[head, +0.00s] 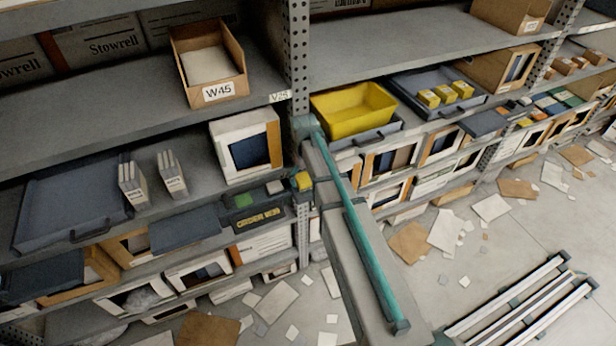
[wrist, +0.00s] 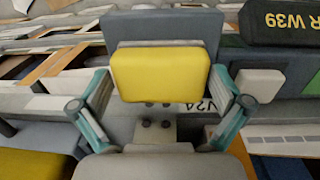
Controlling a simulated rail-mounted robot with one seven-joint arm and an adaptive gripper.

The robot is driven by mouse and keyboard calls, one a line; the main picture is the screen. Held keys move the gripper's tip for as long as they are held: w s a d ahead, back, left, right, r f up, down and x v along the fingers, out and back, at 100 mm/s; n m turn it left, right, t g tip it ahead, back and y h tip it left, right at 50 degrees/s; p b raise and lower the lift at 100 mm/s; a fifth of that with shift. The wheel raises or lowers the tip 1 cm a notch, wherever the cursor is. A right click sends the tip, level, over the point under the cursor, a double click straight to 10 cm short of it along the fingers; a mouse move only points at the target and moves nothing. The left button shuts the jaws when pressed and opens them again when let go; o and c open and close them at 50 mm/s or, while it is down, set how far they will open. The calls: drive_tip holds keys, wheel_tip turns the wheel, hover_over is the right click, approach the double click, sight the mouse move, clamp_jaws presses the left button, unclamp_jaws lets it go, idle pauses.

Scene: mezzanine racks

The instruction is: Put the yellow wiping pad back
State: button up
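The yellow wiping pad (wrist: 160,75) is between the two fingers of my gripper (wrist: 160,84) in the wrist view, with a finger against each side edge. My gripper appears shut on it. In the head view the yellow pad (head: 303,181) shows small at the end of my arm, beside the rack upright. Behind the pad in the wrist view is a blue-grey box-like surface (wrist: 165,24). A pale grey block (wrist: 259,84) sits to its right and also shows in the head view (head: 275,187), beside a green block (head: 244,201).
A rack upright (head: 298,60) stands close to my gripper. A white box (head: 246,146) is above left, and a yellow tub (head: 352,110) is right on the shelf. Papers litter the floor.

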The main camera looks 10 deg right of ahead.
sight(306, 177)
drive_tip(key=shift+r, duration=0.1)
wheel_tip(306, 177, up, 12)
drive_tip(key=b, duration=0.3)
drive_tip(key=shift+a, duration=0.35)
idle(0.5)
drive_tip(key=s+f+m+g, duration=0.1)
drive_tip(key=s+f, duration=1.1)
drive_tip(key=f, duration=0.3)
drive_tip(key=s+f+m, duration=0.1)
drive_tip(key=s+f, duration=1.1)
drive_tip(key=f, duration=0.3)
drive_tip(key=s+f+g, duration=0.3)
drive_tip(key=s+f, duration=0.3)
drive_tip(key=s, duration=0.6)
drive_tip(key=s+f+g, duration=0.2)
drive_tip(key=s+f, duration=0.5)
drive_tip(key=s, duration=0.5)
drive_tip(key=shift+s+d+f+g+y, duration=0.25)
drive_tip(key=shift+d+g+y, duration=0.05)
drive_tip(key=shift+d+g, duration=0.1)
